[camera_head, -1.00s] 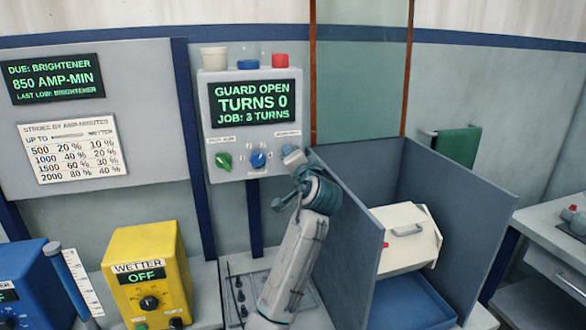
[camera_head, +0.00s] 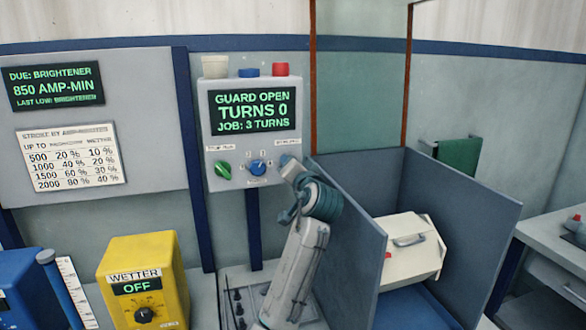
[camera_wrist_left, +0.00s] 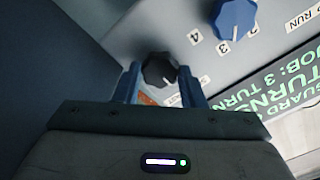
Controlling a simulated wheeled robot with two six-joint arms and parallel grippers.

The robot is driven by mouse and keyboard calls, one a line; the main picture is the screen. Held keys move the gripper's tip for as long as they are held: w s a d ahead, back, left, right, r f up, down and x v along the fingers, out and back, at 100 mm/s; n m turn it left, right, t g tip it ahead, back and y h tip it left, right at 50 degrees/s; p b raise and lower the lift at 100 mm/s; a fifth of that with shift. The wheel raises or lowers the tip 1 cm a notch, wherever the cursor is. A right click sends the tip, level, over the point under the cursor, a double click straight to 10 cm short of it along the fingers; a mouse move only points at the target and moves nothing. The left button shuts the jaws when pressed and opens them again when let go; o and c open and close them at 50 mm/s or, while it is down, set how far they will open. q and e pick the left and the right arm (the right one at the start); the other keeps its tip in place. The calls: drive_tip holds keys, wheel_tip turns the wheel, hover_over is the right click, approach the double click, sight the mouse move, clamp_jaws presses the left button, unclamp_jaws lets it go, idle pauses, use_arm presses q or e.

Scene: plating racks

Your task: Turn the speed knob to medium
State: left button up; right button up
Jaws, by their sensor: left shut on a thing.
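The control box (camera_head: 235,181) stands on a dark blue post. Its screen (camera_head: 252,109) reads GUARD OPEN, TURNS 0, JOB: 3 TURNS. In the left wrist view, a black knob (camera_wrist_left: 158,68) sits between the two fingers of my left gripper (camera_wrist_left: 160,75), which is shut on it. In the head view, my left gripper (camera_head: 286,162) is at the right side of the box front and hides that knob. The knob's pointer and setting cannot be read. My right gripper is not in view.
A blue numbered knob (camera_head: 258,167) is beside the black one and also shows in the left wrist view (camera_wrist_left: 234,17). A green knob (camera_head: 223,169) is farther left. A grey-blue open-topped enclosure (camera_head: 345,225) stands close right of my arm.

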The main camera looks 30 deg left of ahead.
use_arm(q)
drive_tip(key=o, duration=0.8)
drive_tip(key=shift+f, duration=0.15)
drive_tip(key=shift+o, duration=0.9)
drive_tip(key=shift+d, duration=0.1)
drive_tip(key=b+v, duration=0.3)
drive_tip(key=v, duration=0.7)
drive_tip(key=shift+s+d, duration=0.25)
drive_tip(key=shift+s, duration=0.1)
